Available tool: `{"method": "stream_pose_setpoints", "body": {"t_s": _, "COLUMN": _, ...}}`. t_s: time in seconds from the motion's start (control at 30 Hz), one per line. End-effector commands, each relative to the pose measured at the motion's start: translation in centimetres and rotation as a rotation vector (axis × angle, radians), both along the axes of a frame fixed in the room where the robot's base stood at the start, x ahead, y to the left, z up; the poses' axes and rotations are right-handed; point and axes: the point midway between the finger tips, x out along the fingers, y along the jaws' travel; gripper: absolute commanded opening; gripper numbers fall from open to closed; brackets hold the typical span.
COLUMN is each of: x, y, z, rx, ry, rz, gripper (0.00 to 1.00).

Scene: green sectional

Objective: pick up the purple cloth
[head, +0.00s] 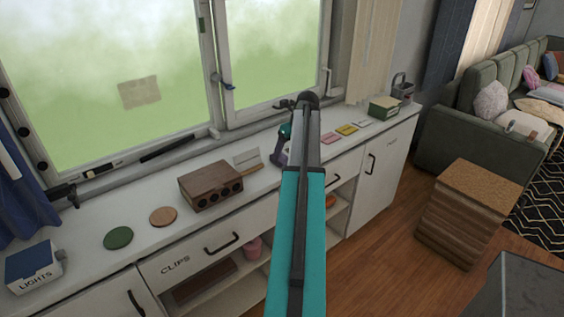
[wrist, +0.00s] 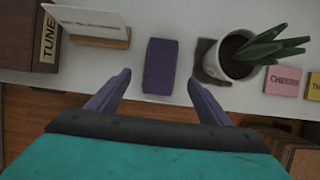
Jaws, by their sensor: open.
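The purple cloth (wrist: 160,66) looks like a small folded rectangle. It lies on the white counter top in the wrist view, between the card holder and the potted plant. My gripper (wrist: 160,79) is open, with one finger to the lower left of the cloth and one to the lower right. Nothing is held between the fingers. Whether they are level with the cloth or above it I cannot tell. In the head view my arm covers most of this spot, and I cannot make out the cloth there for certain.
A potted plant (wrist: 239,55) stands close to the right of the cloth, and a card in a wooden holder (wrist: 100,35) close to the left. A wooden box (head: 211,186) sits farther left on the counter. Window frames (head: 218,75) rise behind. Pink and yellow blocks lie right.

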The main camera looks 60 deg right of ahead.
Motion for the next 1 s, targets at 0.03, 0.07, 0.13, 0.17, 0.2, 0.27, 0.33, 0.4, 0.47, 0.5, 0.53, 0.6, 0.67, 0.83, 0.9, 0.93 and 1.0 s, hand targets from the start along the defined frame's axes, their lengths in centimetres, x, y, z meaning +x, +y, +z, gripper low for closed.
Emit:
{"method": "stream_pose_setpoints", "body": {"t_s": 0.03, "x": 0.1, "y": 0.0, "z": -0.2, "rx": 0.001, "ry": 0.001, "rz": 0.0, "gripper": 0.73}}
{"method": "stream_pose_setpoints", "body": {"t_s": 0.07, "x": 0.2, "y": -0.1, "z": -0.4, "rx": 0.001, "ry": 0.001, "rz": 0.0, "gripper": 0.73}}
{"method": "stream_pose_setpoints", "body": {"t_s": 0.13, "x": 0.4, "y": -0.1, "z": -0.9, "rx": 0.002, "ry": 0.001, "rz": 0.001, "gripper": 0.73}}
{"method": "stream_pose_setpoints", "body": {"t_s": 0.17, "x": 0.5, "y": -0.1, "z": -1.1, "rx": 0.002, "ry": 0.001, "rz": 0.001, "gripper": 0.73}}
{"method": "stream_pose_setpoints", "body": {"t_s": 0.2, "x": 0.7, "y": -0.2, "z": -1.4, "rx": 0.002, "ry": 0.001, "rz": 0.002, "gripper": 0.73}}
{"method": "stream_pose_setpoints", "body": {"t_s": 0.27, "x": 0.9, "y": -0.3, "z": -2.0, "rx": 0.002, "ry": 0.001, "rz": 0.002, "gripper": 0.73}}
{"method": "stream_pose_setpoints", "body": {"t_s": 0.33, "x": 1.2, "y": -0.4, "z": -2.6, "rx": 0.002, "ry": 0.001, "rz": 0.002, "gripper": 0.73}}
{"method": "stream_pose_setpoints", "body": {"t_s": 0.4, "x": 1.4, "y": -0.5, "z": -3.3, "rx": 0.001, "ry": 0.001, "rz": 0.003, "gripper": 0.73}}
{"method": "stream_pose_setpoints", "body": {"t_s": 0.47, "x": 1.6, "y": -0.5, "z": -3.8, "rx": 0.001, "ry": 0.001, "rz": 0.003, "gripper": 0.73}}
{"method": "stream_pose_setpoints", "body": {"t_s": 0.5, "x": 1.7, "y": -0.5, "z": -4.0, "rx": 0.001, "ry": 0.001, "rz": 0.003, "gripper": 0.73}}
{"method": "stream_pose_setpoints", "body": {"t_s": 0.53, "x": 1.7, "y": -0.5, "z": -4.1, "rx": 0.001, "ry": 0.001, "rz": 0.003, "gripper": 0.73}}
{"method": "stream_pose_setpoints", "body": {"t_s": 0.6, "x": 1.9, "y": -0.5, "z": -4.3, "rx": 0.0, "ry": 0.001, "rz": 0.003, "gripper": 0.73}}
{"method": "stream_pose_setpoints", "body": {"t_s": 0.67, "x": 1.9, "y": -0.5, "z": -4.4, "rx": 0.0, "ry": 0.001, "rz": 0.003, "gripper": 0.73}}
{"method": "stream_pose_setpoints", "body": {"t_s": 0.83, "x": 1.9, "y": -0.5, "z": -4.4, "rx": 0.0, "ry": 0.0, "rz": 0.003, "gripper": 0.73}}
{"method": "stream_pose_setpoints", "body": {"t_s": 0.9, "x": 1.9, "y": -0.5, "z": -4.5, "rx": 0.0, "ry": 0.0, "rz": 0.002, "gripper": 0.73}}
{"method": "stream_pose_setpoints", "body": {"t_s": 0.93, "x": 1.9, "y": -0.5, "z": -4.4, "rx": 0.0, "ry": 0.0, "rz": 0.002, "gripper": 0.73}}
{"method": "stream_pose_setpoints", "body": {"t_s": 1.0, "x": 1.9, "y": -0.5, "z": -4.4, "rx": 0.0, "ry": 0.0, "rz": 0.002, "gripper": 0.73}}
